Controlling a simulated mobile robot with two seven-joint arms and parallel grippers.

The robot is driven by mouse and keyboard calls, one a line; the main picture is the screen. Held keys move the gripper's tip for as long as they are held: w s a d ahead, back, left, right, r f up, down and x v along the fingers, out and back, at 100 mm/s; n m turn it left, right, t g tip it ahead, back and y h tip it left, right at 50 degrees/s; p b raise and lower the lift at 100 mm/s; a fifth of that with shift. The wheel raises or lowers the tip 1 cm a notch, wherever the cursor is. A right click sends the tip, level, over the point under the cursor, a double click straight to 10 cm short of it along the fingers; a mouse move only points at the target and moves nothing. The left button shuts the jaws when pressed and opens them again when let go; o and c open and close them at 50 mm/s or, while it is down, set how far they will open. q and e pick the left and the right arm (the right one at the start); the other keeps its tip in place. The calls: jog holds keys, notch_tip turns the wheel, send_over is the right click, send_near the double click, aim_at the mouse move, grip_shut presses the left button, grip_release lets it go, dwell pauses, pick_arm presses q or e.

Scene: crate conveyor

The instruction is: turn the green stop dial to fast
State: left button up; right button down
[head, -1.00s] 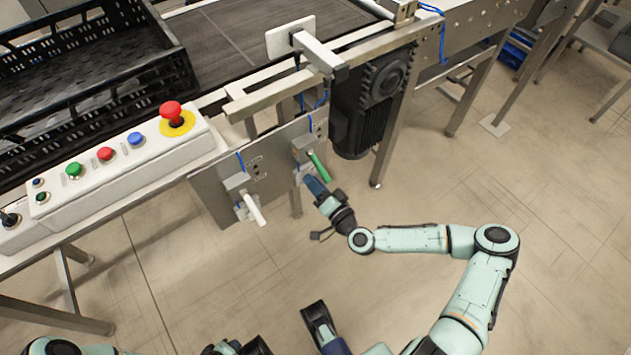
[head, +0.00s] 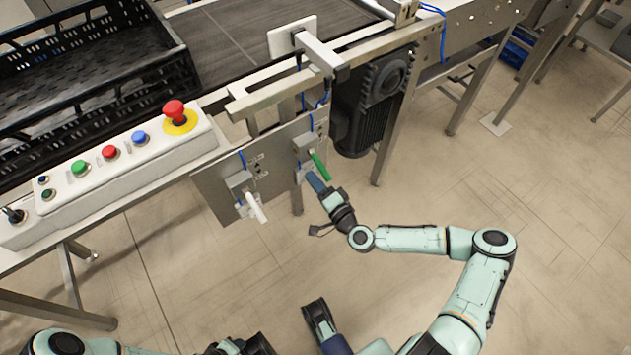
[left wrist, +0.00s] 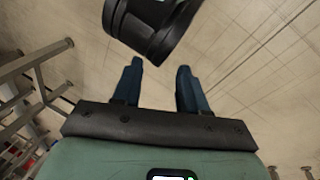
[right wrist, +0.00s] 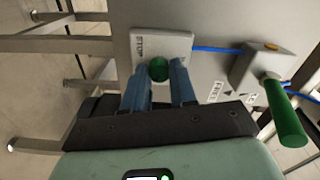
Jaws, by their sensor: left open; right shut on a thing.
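In the right wrist view the round green dial (right wrist: 159,68) sits on a light plate (right wrist: 178,43) marked STOP at its left. My right gripper (right wrist: 160,82) is shut on the dial, one blue finger on each side. The dial's pointer and the word on the plate's right are hidden by the fingers. In the head view my right gripper (head: 315,182) is at the grey panel, just below a green lever (head: 320,166), and hides the dial. In the left wrist view my left gripper (left wrist: 158,72) is open and empty, away from the panel.
The green lever also shows in the right wrist view (right wrist: 286,110), right of the dial. A white lever (head: 256,207) is left on the panel (head: 218,192). A motor (head: 365,120) stands behind. A button console (head: 125,160) and black crate (head: 165,75) are left.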

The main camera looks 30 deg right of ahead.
jog(key=shift+a, duration=0.1)
jog(key=c, duration=0.9)
grip_release()
pick_arm(q)
jog(key=shift+s+d+r+g+p, duration=0.35)
jog(key=shift+s+r+p, duration=0.25)
jog(key=shift+s, duration=0.2)
pick_arm(e)
jog(key=s+d, duration=0.1)
jog(key=s, duration=1.2)
jog(key=shift+s, duration=0.2)
jog(key=shift+d, duration=0.1)
